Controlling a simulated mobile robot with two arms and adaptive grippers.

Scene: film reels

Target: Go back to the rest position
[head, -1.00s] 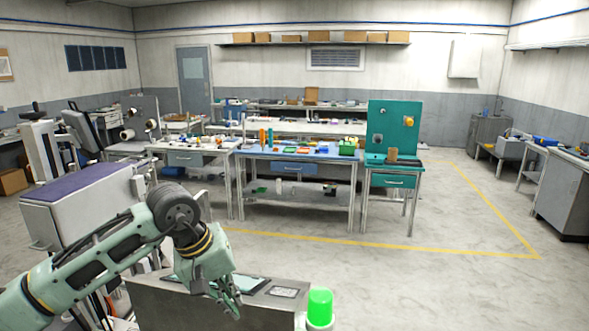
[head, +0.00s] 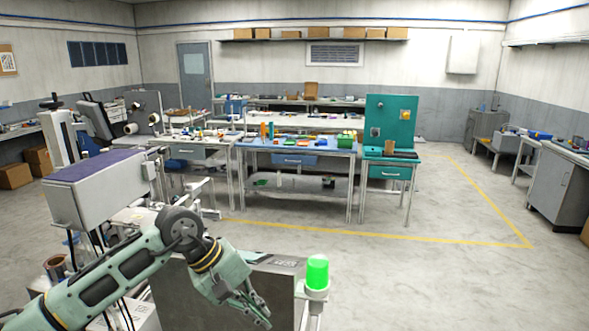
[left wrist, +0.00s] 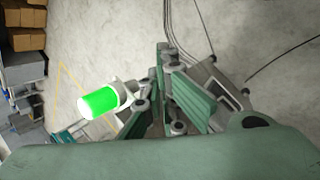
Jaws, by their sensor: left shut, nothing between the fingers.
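My left gripper (head: 254,308) hangs at the lower middle of the head view, fingers pointing down to the right. It is shut and empty. It is in front of a grey metal cabinet (head: 278,290) with a flat top. In the left wrist view its fingers (left wrist: 165,95) are close together with nothing between them. A green signal lamp (head: 317,271) stands just right of the cabinet; it also shows in the left wrist view (left wrist: 100,102), left of the fingers. My right gripper is not in view.
A grey machine with a dark purple top (head: 95,165) stands at the left. A blue-topped workbench (head: 300,148) with small items and a teal station (head: 391,122) stand farther back. The floor (head: 430,285) at the right is open, with a yellow line (head: 400,237).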

